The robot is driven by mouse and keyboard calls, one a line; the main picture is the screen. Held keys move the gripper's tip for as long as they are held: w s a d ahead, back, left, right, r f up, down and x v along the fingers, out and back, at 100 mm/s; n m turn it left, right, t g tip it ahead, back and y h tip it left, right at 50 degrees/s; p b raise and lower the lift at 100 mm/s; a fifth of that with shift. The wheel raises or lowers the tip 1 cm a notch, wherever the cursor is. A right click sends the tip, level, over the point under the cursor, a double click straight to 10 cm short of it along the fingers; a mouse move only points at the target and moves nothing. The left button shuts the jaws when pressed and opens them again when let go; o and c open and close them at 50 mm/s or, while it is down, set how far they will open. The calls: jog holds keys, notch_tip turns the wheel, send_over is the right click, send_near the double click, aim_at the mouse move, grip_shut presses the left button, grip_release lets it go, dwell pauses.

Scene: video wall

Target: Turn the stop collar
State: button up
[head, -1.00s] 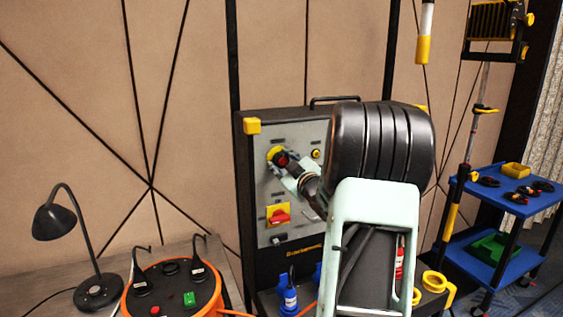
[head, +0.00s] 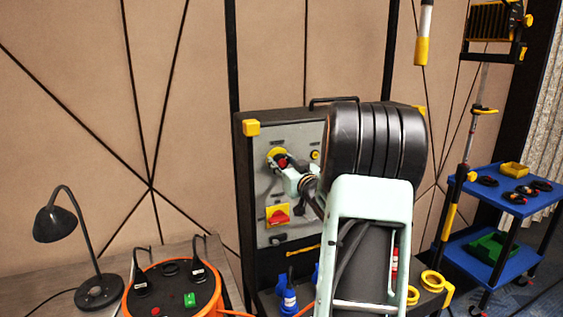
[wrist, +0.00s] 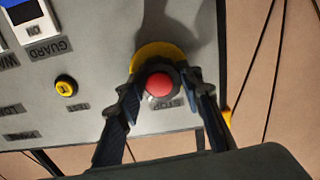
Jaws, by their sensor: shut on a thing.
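The stop button's red cap (wrist: 160,85) sits between my fingers in the wrist view, on a yellow round plate (wrist: 158,55) above a partly covered "STOP" label. A dark collar (wrist: 142,82) rings the red cap. My gripper (wrist: 163,88) is shut on the collar, one dark finger on each side. In the head view the red cap (head: 282,162) and yellow plate (head: 274,153) show at the panel's upper left. My gripper (head: 282,166) reaches them from the right, and my wrist hides part of the panel.
The grey panel (head: 262,190) also carries a yellow plate with a red switch (head: 277,215) and a small yellow button (head: 315,155). An orange cable reel (head: 175,290) and a black lamp (head: 60,222) stand left. A blue cart (head: 500,205) is at right.

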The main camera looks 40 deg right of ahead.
jog(key=shift+r, duration=0.1)
dwell(0.3)
jog(key=o, duration=1.2)
jog(key=shift+c, duration=0.2)
jog(key=v, duration=1.2)
jog(key=shift+d, duration=0.1)
